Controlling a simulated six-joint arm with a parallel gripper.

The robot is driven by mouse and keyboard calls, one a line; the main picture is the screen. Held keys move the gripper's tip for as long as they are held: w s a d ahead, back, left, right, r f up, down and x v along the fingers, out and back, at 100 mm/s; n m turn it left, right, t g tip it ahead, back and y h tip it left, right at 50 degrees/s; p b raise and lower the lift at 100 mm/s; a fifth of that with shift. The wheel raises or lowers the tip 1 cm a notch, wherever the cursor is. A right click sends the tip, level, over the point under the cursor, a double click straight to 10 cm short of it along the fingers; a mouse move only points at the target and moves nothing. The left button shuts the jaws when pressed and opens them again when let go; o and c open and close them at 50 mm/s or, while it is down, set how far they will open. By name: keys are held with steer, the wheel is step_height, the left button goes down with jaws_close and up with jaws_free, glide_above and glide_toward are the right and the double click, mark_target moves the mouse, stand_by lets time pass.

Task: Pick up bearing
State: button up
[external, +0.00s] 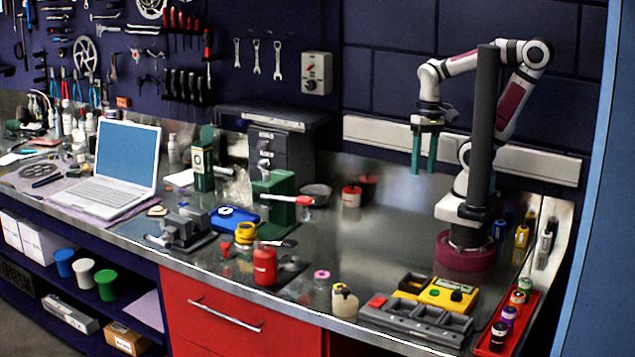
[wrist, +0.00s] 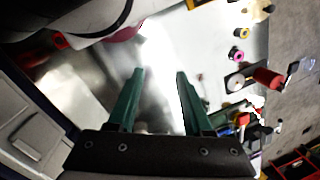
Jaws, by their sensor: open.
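My gripper (external: 423,172) points down over the back right of the steel bench, with its two green fingers apart and nothing between them. It also shows in the wrist view (wrist: 160,73), above bare, shiny metal. No part is plainly a bearing. The likeliest is a small pink ring (external: 322,276) with a dark centre, lying near the bench's front edge. In the wrist view the pink ring (wrist: 237,54) lies right of the fingers, well apart from them. It is too small to identify surely.
A cream bottle (external: 344,303) and a red can (external: 265,264) stand near the pink ring. A grey tray (external: 416,325), a yellow box (external: 448,293) and a red bottle rack (external: 506,322) fill the front right. A green vise (external: 273,200) stands mid-bench. The steel below my gripper is largely clear.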

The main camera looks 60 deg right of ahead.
steer(key=w+a+f+m+g+y, duration=0.35)
steer(key=w+a+f+y, duration=0.2)
steer(key=a, duration=0.25)
steer(key=m+y, duration=0.6)
glide_toward(341, 285)
steer(key=shift+t, duration=0.35)
steer(key=x, duration=0.8)
steer(key=shift+s+a, duration=0.2)
steer(key=shift+s, duration=0.1)
jaws_close()
